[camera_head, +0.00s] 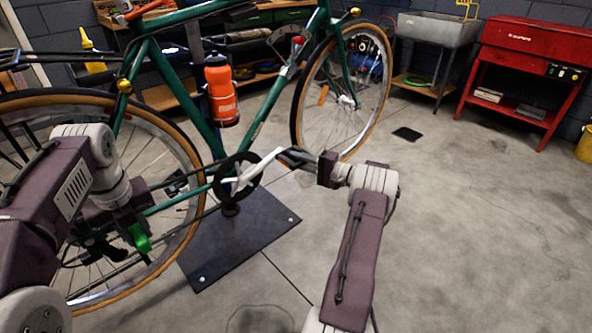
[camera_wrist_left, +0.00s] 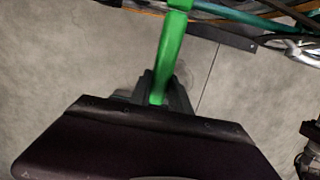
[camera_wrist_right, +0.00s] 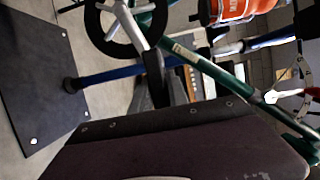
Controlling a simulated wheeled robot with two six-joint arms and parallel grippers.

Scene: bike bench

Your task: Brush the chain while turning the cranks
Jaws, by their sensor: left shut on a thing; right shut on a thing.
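A green bicycle (camera_head: 205,130) is held up on a work stand, its dark chainring (camera_head: 228,188) near the picture's middle. A silver crank arm (camera_head: 262,166) points right toward the pedal (camera_head: 292,158). My right gripper (camera_head: 318,164) is shut on the pedal, which its fingers partly hide in the right wrist view (camera_wrist_right: 155,68). The chain (camera_head: 192,212) runs from the chainring back toward the rear wheel. My left gripper (camera_head: 128,226) is shut on the green-handled brush (camera_wrist_left: 172,52), beside the rear wheel. I cannot tell whether the bristles touch the chain.
The stand's dark base plate (camera_head: 240,240) lies on the floor under the bicycle. An orange bottle (camera_head: 221,92) sits on the frame. A red cabinet (camera_head: 525,60) and grey sink (camera_head: 438,28) stand at the back right.

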